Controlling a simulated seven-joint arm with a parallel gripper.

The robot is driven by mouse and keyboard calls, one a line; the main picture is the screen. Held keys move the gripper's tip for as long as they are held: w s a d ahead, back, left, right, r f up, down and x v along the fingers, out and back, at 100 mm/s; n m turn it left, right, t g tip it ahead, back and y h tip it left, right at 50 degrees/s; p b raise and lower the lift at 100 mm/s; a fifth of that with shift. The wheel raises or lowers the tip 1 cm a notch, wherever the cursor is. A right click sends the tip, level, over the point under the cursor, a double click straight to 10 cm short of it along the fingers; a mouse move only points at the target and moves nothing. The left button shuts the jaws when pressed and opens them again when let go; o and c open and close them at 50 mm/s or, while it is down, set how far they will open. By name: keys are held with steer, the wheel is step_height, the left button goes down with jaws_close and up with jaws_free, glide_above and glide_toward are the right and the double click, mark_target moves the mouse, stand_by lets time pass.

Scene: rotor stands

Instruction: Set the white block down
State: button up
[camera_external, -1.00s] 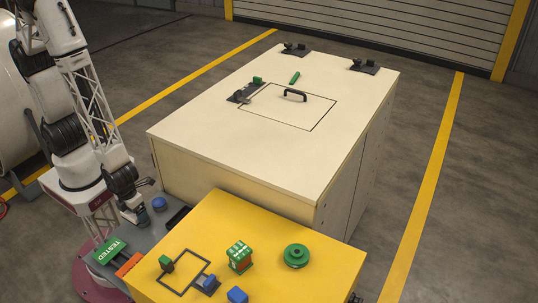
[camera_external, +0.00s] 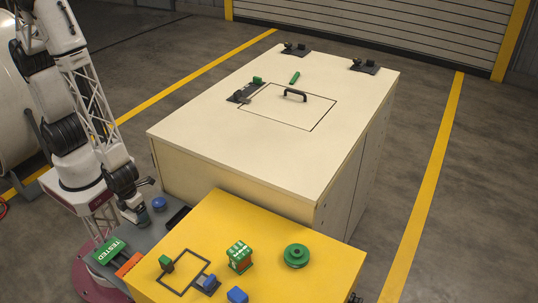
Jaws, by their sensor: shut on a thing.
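My gripper (camera_external: 135,214) is at the lower left, low over the grey shelf (camera_external: 172,228) on the left side of the yellow table. It is shut on a small pale thing, which I take to be the white block. The block is mostly hidden by the fingers and too small to make out clearly. I cannot tell whether it touches the shelf.
A blue round knob (camera_external: 159,204) stands just right of my gripper. A green TESTED sign (camera_external: 108,250) and an orange piece (camera_external: 129,264) lie in front. The yellow table (camera_external: 300,222) holds a green-and-white block (camera_external: 239,256), a green spool (camera_external: 296,255) and blue pieces (camera_external: 237,295).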

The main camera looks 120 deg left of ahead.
steer(key=w+a+r, duration=0.3)
steer(key=w+r, duration=1.5)
steer(key=w, duration=0.2)
steer(key=shift+a, duration=0.15)
steer(key=shift+w, duration=0.15)
glide_above(214, 229)
steer(key=shift+f, duration=0.7)
steer(key=shift+f, duration=1.75)
steer(key=shift+f, duration=0.1)
steer(key=o, duration=0.7)
steer(key=shift+c, duration=0.2)
